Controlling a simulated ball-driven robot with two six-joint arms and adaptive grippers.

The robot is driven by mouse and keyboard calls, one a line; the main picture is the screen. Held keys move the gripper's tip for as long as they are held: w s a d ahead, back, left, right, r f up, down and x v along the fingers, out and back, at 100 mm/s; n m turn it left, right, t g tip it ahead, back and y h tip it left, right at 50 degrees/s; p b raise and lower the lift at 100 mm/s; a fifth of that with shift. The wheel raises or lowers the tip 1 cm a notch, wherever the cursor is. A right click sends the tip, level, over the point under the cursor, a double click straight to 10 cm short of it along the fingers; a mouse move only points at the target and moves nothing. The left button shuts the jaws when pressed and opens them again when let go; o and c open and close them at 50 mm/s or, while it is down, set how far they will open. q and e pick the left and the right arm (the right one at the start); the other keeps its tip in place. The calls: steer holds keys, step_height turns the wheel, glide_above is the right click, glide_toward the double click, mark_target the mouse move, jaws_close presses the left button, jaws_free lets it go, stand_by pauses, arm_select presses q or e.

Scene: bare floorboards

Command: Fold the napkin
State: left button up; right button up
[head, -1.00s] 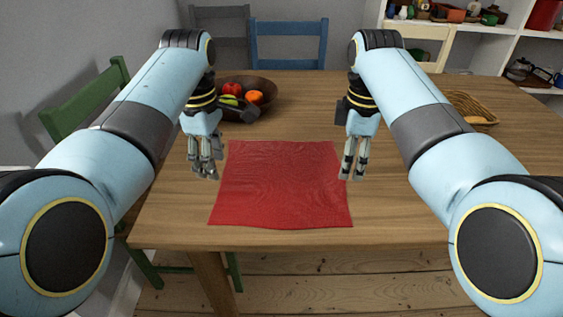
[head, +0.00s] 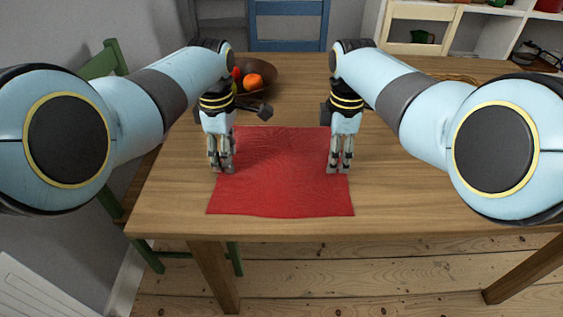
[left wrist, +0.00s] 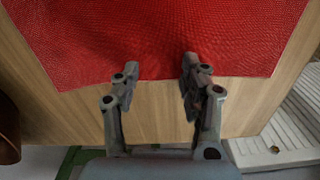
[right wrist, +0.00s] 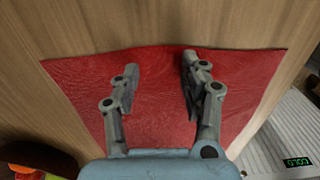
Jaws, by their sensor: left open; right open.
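The red napkin (head: 280,185) lies spread flat on the wooden table, close to its front edge. My left gripper (head: 221,171) is open and empty at the napkin's left edge. In the left wrist view its fingers (left wrist: 158,75) point at the edge of the napkin (left wrist: 150,40). My right gripper (head: 340,171) is open and empty at the napkin's right side. In the right wrist view its fingers (right wrist: 160,75) are over the napkin (right wrist: 160,110). I cannot tell whether either gripper touches the cloth.
A dark bowl (head: 262,90) of fruit stands at the back left, partly behind my left arm. A wicker basket (head: 455,77) is at the back right, mostly hidden by my right arm. The table right of the napkin (head: 400,190) is clear.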

arm_select(q)
steer(key=shift+f, duration=0.25)
arm_select(e)
steer(key=shift+f, duration=0.25)
arm_select(q)
steer(key=shift+r, duration=0.15)
steer(key=shift+c, duration=0.4)
arm_select(e)
steer(key=shift+r, duration=0.1)
steer(key=shift+c, duration=0.4)
arm_select(q)
steer(key=shift+s, duration=0.1)
steer(key=shift+c, duration=1.2)
arm_select(e)
steer(key=shift+c, duration=1.2)
arm_select(q)
steer(key=shift+s, duration=0.1)
jaws_close()
arm_select(e)
steer(key=shift+s, duration=0.15)
jaws_close()
arm_select(q)
steer(key=shift+f, duration=0.2)
arm_select(e)
steer(key=shift+f, duration=0.2)
arm_select(q)
steer(key=shift+r, duration=0.1)
arm_select(e)
steer(key=shift+r, duration=0.15)
